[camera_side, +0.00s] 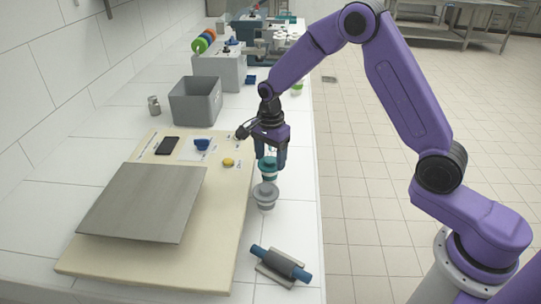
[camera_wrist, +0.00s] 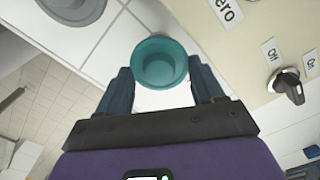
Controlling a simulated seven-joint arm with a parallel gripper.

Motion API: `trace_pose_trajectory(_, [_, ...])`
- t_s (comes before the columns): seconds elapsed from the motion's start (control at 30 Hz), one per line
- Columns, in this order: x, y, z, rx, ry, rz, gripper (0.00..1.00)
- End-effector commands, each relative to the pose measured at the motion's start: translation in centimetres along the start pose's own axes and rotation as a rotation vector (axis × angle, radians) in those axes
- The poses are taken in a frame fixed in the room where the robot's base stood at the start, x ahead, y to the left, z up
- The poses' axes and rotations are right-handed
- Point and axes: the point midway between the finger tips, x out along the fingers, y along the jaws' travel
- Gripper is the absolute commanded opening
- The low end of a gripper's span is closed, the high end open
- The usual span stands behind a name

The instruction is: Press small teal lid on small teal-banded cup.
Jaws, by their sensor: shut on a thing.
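In the side view my gripper (camera_side: 269,160) points down over the bench, at the right edge of the cream board. It is shut on the small teal lid, a round, recessed teal piece (camera_wrist: 160,63) between the two fingertips in the wrist view. In the side view, teal (camera_side: 267,175) shows between and just below the fingers. The small teal-banded cup is mostly hidden by the fingers and the lid. I cannot tell whether the lid touches or is seated on the cup.
A grey-lidded cup (camera_side: 265,194) stands close in front of the gripper. A cream board carries a grey plate (camera_side: 142,203), a yellow knob (camera_side: 228,162) and a black knob (camera_wrist: 290,87). A blue-ended roller (camera_side: 281,264) lies nearer. A grey bin (camera_side: 195,100) stands behind left.

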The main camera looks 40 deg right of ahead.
Motion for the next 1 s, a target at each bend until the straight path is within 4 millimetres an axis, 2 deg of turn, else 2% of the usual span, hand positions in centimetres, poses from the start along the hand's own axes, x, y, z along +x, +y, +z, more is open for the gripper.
trace_pose_trajectory(0.03, [0.3,0.1,0.0,0.0,0.0,0.003,0.4])
trace_pose_trajectory(0.07, [0.3,0.1,0.0,0.0,0.0,0.003,0.74])
trace_pose_trajectory(0.13, [0.3,0.1,0.0,0.0,0.0,0.004,0.96])
trace_pose_trajectory(0.43, [0.2,0.0,0.0,0.0,0.0,0.001,0.97])
trace_pose_trajectory(0.57, [-0.8,-0.1,0.0,0.0,0.0,-0.002,0.97])
trace_pose_trajectory(0.67, [-2.3,-0.1,0.0,0.0,0.0,-0.004,0.97])
trace_pose_trajectory(1.0, [-9.4,0.0,0.0,-0.001,0.0,-0.003,0.97])
